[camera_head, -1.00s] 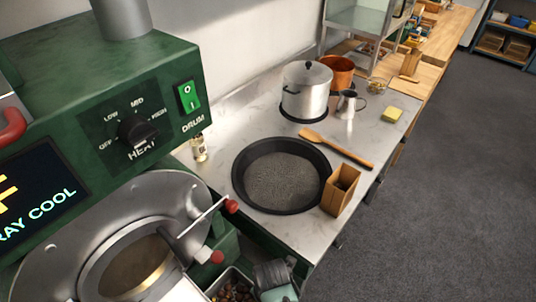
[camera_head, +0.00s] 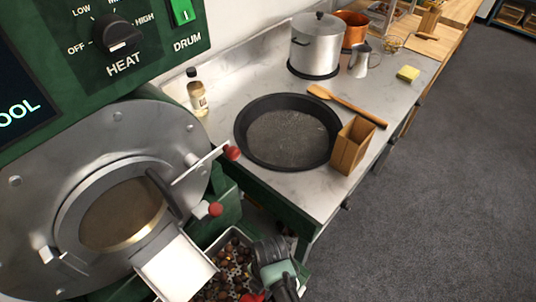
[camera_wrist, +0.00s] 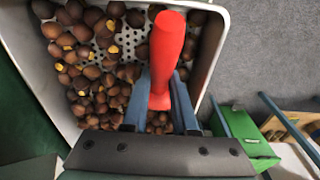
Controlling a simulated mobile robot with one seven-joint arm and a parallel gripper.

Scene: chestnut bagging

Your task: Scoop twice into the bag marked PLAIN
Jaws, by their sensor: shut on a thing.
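A pale tray (camera_head: 228,232) of brown chestnuts sits below the roaster's chute; some nuts show yellow where split. It fills much of the wrist view, with a perforated floor and pale walls (camera_wrist: 36,75). My gripper (camera_wrist: 160,92) is over the tray, shut on a red handle (camera_wrist: 166,50), which I take to be the scoop's. The scoop's bowl cannot be made out. In the head view my gripper (camera_head: 277,277) is at the tray's right side, with a bit of red below it. No bag marked PLAIN can be made out.
The green roaster (camera_head: 140,60) with its round drum door (camera_head: 120,215) stands at left. The steel counter (camera_head: 300,185) holds a black pan (camera_head: 245,140), a wooden box (camera_head: 350,150), a wooden spoon (camera_head: 345,105) and a pot (camera_head: 312,45). Grey floor is clear at right.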

